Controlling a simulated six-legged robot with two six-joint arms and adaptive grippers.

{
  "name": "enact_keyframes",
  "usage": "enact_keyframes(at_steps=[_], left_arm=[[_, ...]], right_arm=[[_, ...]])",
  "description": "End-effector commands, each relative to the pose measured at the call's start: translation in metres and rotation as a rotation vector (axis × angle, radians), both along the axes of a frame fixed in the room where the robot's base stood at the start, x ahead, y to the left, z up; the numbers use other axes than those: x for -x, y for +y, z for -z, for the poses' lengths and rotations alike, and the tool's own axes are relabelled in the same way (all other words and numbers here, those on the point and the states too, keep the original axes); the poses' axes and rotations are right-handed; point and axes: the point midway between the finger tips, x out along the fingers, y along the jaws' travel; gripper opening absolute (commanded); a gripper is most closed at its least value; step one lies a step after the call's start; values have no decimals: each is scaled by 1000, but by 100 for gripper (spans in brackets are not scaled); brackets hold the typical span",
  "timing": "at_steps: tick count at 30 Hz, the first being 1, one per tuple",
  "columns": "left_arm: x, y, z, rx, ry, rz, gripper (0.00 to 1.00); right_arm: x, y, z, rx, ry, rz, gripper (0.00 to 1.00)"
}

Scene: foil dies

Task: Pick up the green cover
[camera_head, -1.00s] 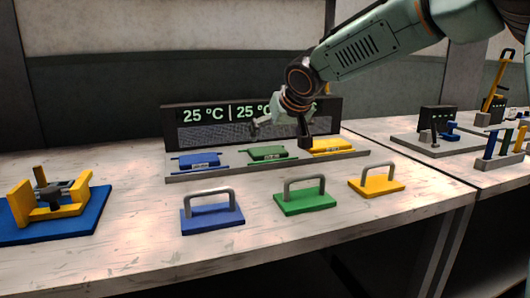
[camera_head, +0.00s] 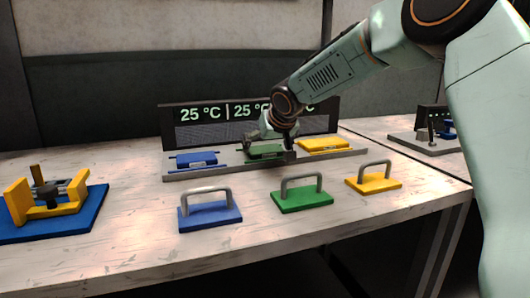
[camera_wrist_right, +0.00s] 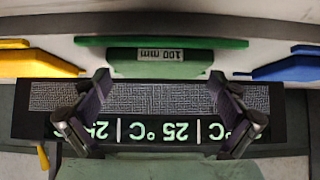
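A green plate with a grey arched handle (camera_head: 302,200) sits on the table's front part, between a blue and a yellow one. A second green piece (camera_head: 265,151) lies in the middle of the long grey base, below the display. In the right wrist view this green piece (camera_wrist_right: 185,68) carries a "100 mm" label. My right gripper (camera_head: 277,148) is at this second green piece, partly covering it in the head view. Its fingers (camera_wrist_right: 158,82) are apart, one towards each side of the labelled part; contact cannot be told. My left gripper is not in view.
The display (camera_head: 215,130) stands behind the base (camera_head: 195,175). Blue (camera_head: 210,214) and yellow (camera_head: 374,183) handled plates flank the green one. Blue (camera_head: 196,159) and yellow (camera_head: 325,146) pieces flank the one in the base. A yellow clamp fixture (camera_head: 18,206) stands at left. The front left table is clear.

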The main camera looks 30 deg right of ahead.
Motion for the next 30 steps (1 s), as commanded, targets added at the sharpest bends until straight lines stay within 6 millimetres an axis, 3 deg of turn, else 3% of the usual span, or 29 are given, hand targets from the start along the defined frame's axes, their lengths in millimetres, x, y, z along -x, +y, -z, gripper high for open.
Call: enact_keyframes(at_steps=[11,19,30], left_arm=[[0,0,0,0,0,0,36],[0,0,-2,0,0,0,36],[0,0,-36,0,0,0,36]], right_arm=[[0,0,0,0,1,0,62],[0,0,-4,0,0,0,62],[0,0,-70,2,-4,1,62]])
